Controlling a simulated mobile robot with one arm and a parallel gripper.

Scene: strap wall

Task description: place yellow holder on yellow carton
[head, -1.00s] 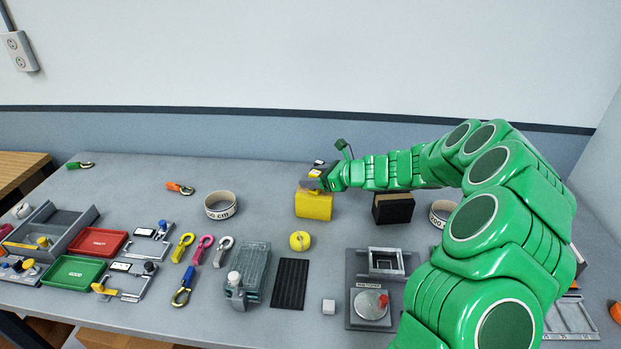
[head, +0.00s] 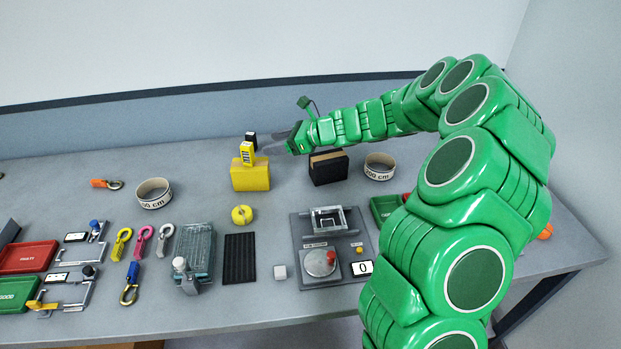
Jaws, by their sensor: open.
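The yellow carton (head: 250,177) stands at the back of the bench. The yellow holder (head: 247,154), small and upright with dark and pale marks, is on top of the carton. A small black piece shows just above and behind it; I cannot tell whether it belongs to the holder. My gripper (head: 276,141) is open just right of the holder, pointing left, and looks clear of it. Its far finger is hard to make out.
A black and brown block (head: 328,168) and a strap ring (head: 380,167) stand to the right, below my arm. Another ring (head: 154,193) is on the left. A round yellow object (head: 242,215) lies in front of the carton.

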